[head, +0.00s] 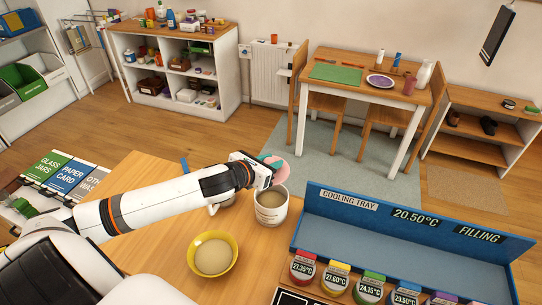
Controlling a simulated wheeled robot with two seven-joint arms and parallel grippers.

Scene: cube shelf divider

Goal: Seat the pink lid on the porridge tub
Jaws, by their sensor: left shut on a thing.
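The porridge tub (270,207) is a white open tub on the wooden table, with beige porridge showing inside. My left arm comes in from the left, and my left gripper (268,172) is at the tub's back left, above the rim. It is shut on the pink lid (281,172), which shows as a pink disc behind the gripper, partly hidden by it. The lid looks tilted and apart from the tub's rim, though the exact gap cannot be told. A teal patch shows beside the pink. My right gripper does not show.
A yellow bowl (213,255) of beige food stands in front of the tub. A blue cooling tray (400,228) fills the table's right side, with several labelled jars (303,267) before it. A pale vessel is partly hidden under my left arm.

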